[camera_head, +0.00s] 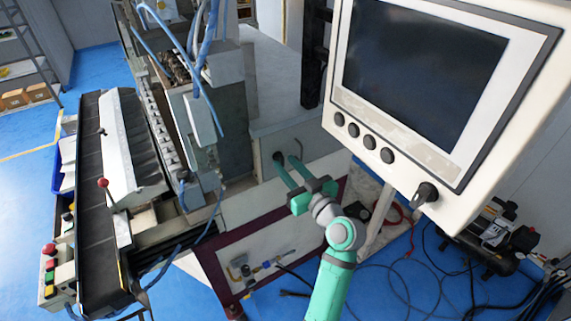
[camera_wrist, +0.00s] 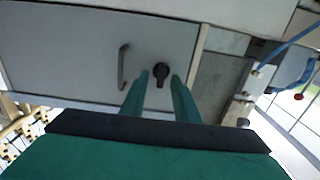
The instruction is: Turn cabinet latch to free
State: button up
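The cabinet latch is a small black knob (camera_wrist: 160,71) on a grey cabinet door (camera_wrist: 70,45). In the wrist view its lever part points down the picture. In the head view the latch (camera_head: 278,155) is a dark spot on the grey panel. My gripper (camera_wrist: 160,76) is open, with its teal fingers on either side of the latch in the wrist view. I see gaps between latch and fingers; how far the tips are from the door is hard to tell.
A dark curved door handle (camera_wrist: 123,66) sits beside the latch. A large control screen (camera_head: 425,75) hangs over the arm at right. The winder machine (camera_head: 215,95) stands left. Cables and a black compressor (camera_head: 490,235) are on the blue floor at right.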

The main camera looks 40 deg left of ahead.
jog(key=shift+w+a, duration=0.2)
jog(key=shift+a, duration=0.45)
grip_shut()
